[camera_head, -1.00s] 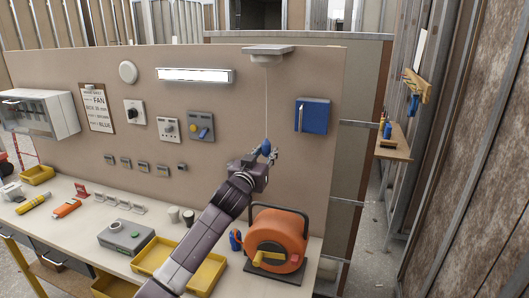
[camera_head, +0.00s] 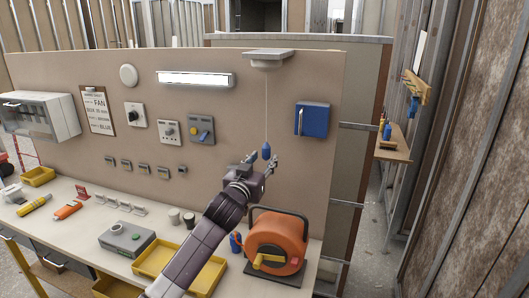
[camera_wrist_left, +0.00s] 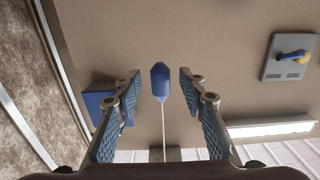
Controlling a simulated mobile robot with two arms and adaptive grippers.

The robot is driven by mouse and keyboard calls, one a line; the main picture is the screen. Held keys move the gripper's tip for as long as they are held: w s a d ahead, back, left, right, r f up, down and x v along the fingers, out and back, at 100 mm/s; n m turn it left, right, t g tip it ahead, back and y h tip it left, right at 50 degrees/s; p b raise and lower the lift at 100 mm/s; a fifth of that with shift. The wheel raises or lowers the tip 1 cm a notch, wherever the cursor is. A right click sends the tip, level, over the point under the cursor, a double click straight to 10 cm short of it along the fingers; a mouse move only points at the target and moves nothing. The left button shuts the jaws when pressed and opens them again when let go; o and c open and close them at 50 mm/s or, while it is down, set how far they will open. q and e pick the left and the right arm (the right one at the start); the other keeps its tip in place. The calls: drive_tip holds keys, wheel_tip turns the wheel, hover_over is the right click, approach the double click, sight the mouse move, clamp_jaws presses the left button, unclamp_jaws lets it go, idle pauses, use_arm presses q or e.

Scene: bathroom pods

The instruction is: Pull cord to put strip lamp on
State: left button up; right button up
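The pull cord (camera_head: 267,105) hangs from a white ceiling-type switch box (camera_head: 268,58) at the top of the panel. A blue pull (camera_head: 266,151) ends it. My left gripper (camera_head: 264,157) is open, with a finger on either side of the pull. In the left wrist view the pull (camera_wrist_left: 160,82) hangs between the spread fingertips (camera_wrist_left: 162,84), with gaps on both sides. The strip lamp (camera_head: 195,77) on the panel looks bright white; it also shows in the left wrist view (camera_wrist_left: 270,130). My right gripper is out of view.
An orange cable reel (camera_head: 280,237) stands on the bench below the gripper. A blue box (camera_head: 312,118) is mounted right of the cord. A grey switch plate (camera_head: 201,129) is left of it. Yellow trays (camera_head: 155,257) and a grey box (camera_head: 127,237) sit on the bench.

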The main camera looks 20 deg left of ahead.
use_arm(q)
drive_tip(key=s+p, duration=0.1)
drive_tip(key=s, duration=0.4)
drive_tip(key=shift+a+p, duration=0.15)
drive_tip(key=shift+p, duration=0.15)
